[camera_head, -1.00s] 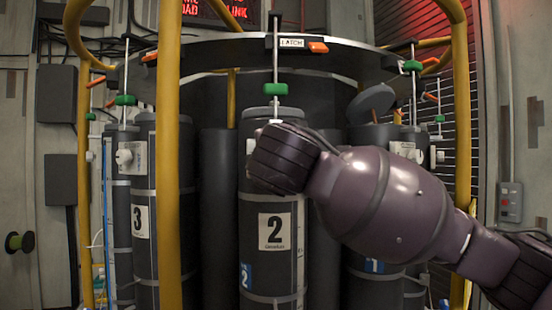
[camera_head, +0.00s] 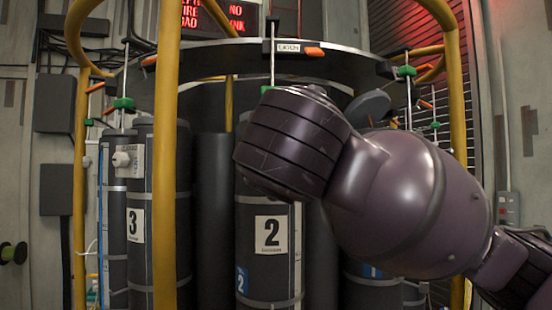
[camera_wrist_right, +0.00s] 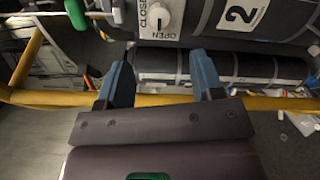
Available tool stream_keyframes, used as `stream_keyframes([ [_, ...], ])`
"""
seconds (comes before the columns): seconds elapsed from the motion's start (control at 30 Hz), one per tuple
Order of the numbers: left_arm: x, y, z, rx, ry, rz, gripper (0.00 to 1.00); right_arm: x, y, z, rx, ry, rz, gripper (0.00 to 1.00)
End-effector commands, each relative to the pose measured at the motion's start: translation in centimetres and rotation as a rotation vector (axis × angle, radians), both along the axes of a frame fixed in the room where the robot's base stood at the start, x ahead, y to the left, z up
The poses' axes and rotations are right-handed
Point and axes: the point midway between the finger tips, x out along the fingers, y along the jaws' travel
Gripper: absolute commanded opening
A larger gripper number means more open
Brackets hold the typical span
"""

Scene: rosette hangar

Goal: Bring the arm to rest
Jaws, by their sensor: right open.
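My right arm (camera_head: 390,205) comes in from the right in the head view, bent, with its thick dark joint in front of canister 2 (camera_head: 268,262). It hides the canister's upper part. My right gripper (camera_wrist_right: 163,82) shows in the right wrist view with its two blue fingers apart and nothing between them. In that view a canister labelled 2 (camera_wrist_right: 243,15) and a white valve knob (camera_wrist_right: 158,17) marked CLOSE and OPEN lie beyond the fingertips. My left gripper is in neither view.
A yellow rail (camera_wrist_right: 52,99) runs across the wrist view close to the fingers. In the head view yellow posts (camera_head: 166,180) stand before the rack, and canister 3 (camera_head: 140,240) is at left. An orange latch handle (camera_head: 314,52) sits on the rack's upper ring (camera_head: 215,55).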

Motion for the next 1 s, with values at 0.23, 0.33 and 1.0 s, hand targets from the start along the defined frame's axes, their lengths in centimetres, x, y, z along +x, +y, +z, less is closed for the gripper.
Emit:
stream_keyframes([
  [0.23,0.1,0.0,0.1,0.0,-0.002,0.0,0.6,0.0,0.0,0.0,0.0,0.0,0.0,0.61],
  [0.33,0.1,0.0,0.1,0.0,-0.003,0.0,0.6,0.0,0.0,0.0,0.0,0.0,0.0,0.61],
  [1.0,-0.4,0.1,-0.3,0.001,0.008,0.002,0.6,-1.3,6.1,5.4,0.432,-0.186,0.528,0.61],
])
